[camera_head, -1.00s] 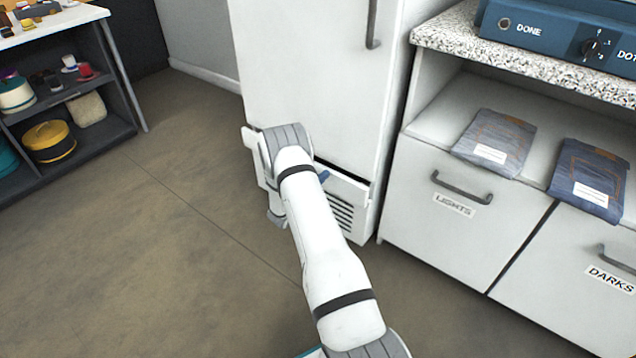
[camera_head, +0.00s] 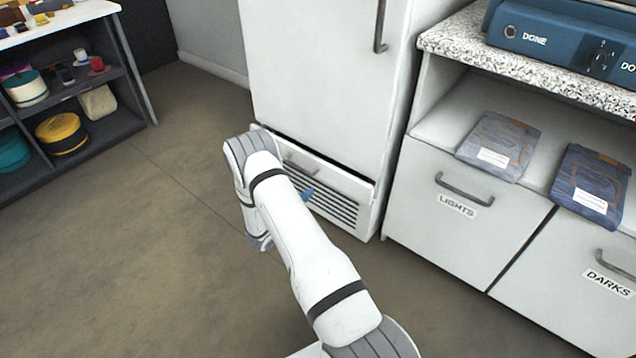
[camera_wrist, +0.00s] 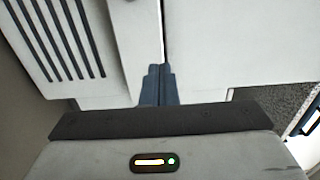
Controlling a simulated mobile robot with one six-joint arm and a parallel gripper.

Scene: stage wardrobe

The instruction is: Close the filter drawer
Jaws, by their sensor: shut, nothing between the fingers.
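The filter drawer (camera_head: 340,207) is the low white front with dark slots at the foot of the tall white cabinet (camera_head: 318,80). It stands slightly out, with a dark gap along its top edge. My gripper (camera_head: 307,194) is shut and empty, its blue fingertips in front of the drawer; my arm hides part of the drawer's left side. In the wrist view the shut blue fingers (camera_wrist: 158,84) lie near the seam between the slotted drawer front (camera_wrist: 95,50) and the plain cabinet face (camera_wrist: 225,50). I cannot tell whether they touch it.
A white unit with drawers labelled LIGHTS (camera_head: 455,225) and DARKS (camera_head: 575,285) stands close on the right. Folded jeans (camera_head: 497,140) lie on its shelf. A dark shelf unit (camera_head: 100,135) stands at the far left. The floor (camera_head: 150,240) between is clear.

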